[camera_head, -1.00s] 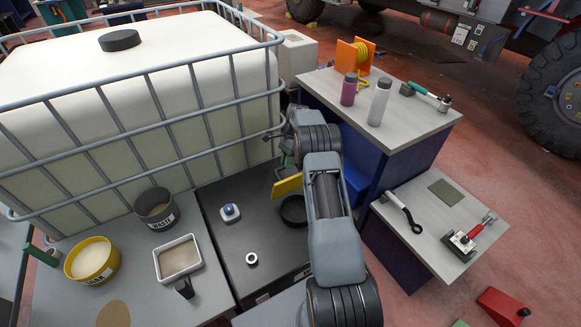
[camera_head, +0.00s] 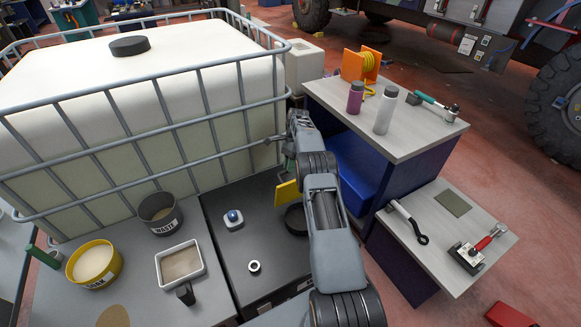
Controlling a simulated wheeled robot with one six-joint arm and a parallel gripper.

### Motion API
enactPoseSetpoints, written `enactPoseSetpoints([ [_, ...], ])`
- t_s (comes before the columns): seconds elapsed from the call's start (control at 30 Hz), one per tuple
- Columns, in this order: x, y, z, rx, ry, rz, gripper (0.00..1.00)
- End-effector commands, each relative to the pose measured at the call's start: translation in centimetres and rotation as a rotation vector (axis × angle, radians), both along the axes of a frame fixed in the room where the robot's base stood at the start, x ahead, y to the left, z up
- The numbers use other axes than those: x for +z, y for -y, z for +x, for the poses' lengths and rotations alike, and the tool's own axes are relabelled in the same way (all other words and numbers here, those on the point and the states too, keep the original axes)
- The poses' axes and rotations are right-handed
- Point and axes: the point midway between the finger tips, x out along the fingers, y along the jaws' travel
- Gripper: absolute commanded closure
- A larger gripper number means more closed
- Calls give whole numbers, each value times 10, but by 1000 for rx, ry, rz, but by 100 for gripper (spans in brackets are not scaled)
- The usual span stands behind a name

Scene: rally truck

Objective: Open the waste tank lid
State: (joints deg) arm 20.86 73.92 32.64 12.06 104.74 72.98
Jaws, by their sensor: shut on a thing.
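A big white caged tank (camera_head: 190,75) stands at the left with a black round cap (camera_head: 130,46) seated on its top. A yellow panel (camera_head: 287,194) stands tilted beside a black round part (camera_head: 294,221) on the dark cabinet top; it may be the waste tank lid, but I cannot read a label there. My gripper (camera_head: 286,150) is at the far end of my arm, beside the cage and above the yellow panel. It looks shut on a small greenish piece (camera_head: 290,165). My arm hides most of the fingers, and I cannot tell whether that piece joins the panel.

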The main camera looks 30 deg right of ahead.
Motion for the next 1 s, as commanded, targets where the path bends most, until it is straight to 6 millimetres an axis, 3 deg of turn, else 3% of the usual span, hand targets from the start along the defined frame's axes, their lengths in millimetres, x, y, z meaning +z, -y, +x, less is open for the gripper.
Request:
enactPoseSetpoints([
  [0.03,-9,-2,-2,3,-13,5,100],
  [0.17,-9,-2,-2,5,-13,4,100],
  [0.2,-9,-2,-2,5,-13,4,80],
  [0.47,-6,-1,-1,1,-8,2,56],
  [0.77,0,0,-1,1,-5,2,56],
  [1.0,30,-1,-3,2,-7,2,56],
])
